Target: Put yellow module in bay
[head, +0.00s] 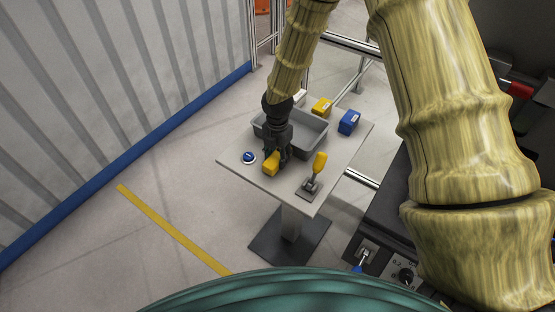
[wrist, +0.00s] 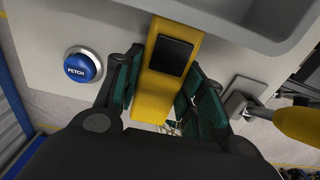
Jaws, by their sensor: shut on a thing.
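My gripper (head: 277,152) is shut on a yellow module (head: 271,167) at the front edge of the small table. In the wrist view the yellow module (wrist: 151,84), with a black square on its face, sits between the two fingers (wrist: 160,88). I cannot tell whether it touches the table top. A second yellow block (head: 320,107) with a pale label stands behind the grey tray. No bay can be made out clearly in these views.
The grey tray (head: 312,141) stands on the table (head: 236,163). A blue block (head: 348,122) is at its right. A blue FETCH button (wrist: 82,67) is left of my gripper; a yellow-handled lever (head: 319,163) is right. A dark cabinet (head: 377,218) stands right of the table.

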